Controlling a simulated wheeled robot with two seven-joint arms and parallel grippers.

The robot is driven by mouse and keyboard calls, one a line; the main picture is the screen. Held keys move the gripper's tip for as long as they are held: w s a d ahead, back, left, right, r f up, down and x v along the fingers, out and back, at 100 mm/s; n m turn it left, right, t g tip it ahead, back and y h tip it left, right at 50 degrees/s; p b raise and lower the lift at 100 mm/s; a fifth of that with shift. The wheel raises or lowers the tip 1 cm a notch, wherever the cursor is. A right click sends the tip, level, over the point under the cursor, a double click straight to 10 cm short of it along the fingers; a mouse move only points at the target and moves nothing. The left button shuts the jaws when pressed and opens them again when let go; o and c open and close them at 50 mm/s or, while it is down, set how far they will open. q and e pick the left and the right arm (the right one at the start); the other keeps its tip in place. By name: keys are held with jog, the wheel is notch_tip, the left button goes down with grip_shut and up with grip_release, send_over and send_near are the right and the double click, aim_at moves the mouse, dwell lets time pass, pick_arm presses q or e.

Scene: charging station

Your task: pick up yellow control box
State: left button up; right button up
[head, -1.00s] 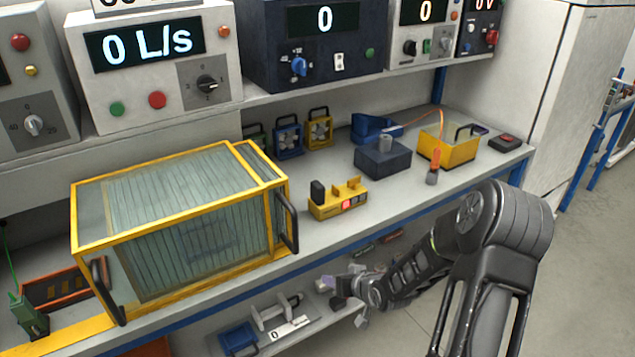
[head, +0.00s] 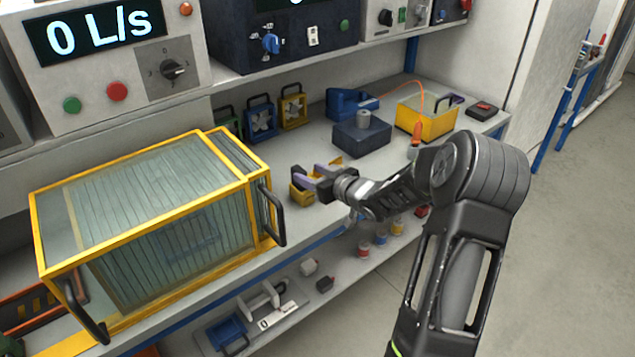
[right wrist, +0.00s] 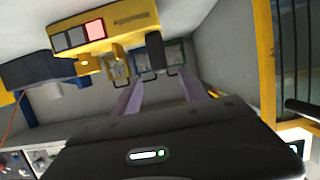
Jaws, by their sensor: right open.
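The yellow control box (head: 299,195) stands on the bench, right of the glass-sided yellow case. In the head view my right gripper hides much of it. In the right wrist view, which is upside down, the box (right wrist: 125,22) shows at the top with grey and red buttons and a dark knob. My right gripper (head: 308,171) is at the box in the head view. Its two purple-grey fingers (right wrist: 160,90) are apart in the wrist view, with nothing held between them. I cannot tell whether they touch the box. My left gripper is not in view.
The yellow-framed case (head: 140,205) with a black handle stands close left of the box. Behind are a dark blue block (head: 361,138), small fan units (head: 292,106) and a yellow bin (head: 427,118). Instruments fill the upper shelf; a lower shelf (head: 345,273) holds small parts.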

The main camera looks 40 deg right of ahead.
aim_at(301, 171)
jog(key=shift+w+f, duration=0.1)
jog(key=shift+w, duration=0.25)
jog(key=shift+p+x, duration=0.65)
jog(key=shift+x, duration=2)
jog(key=shift+s+a+f, duration=0.1)
jog(key=shift+f, duration=0.05)
grip_shut()
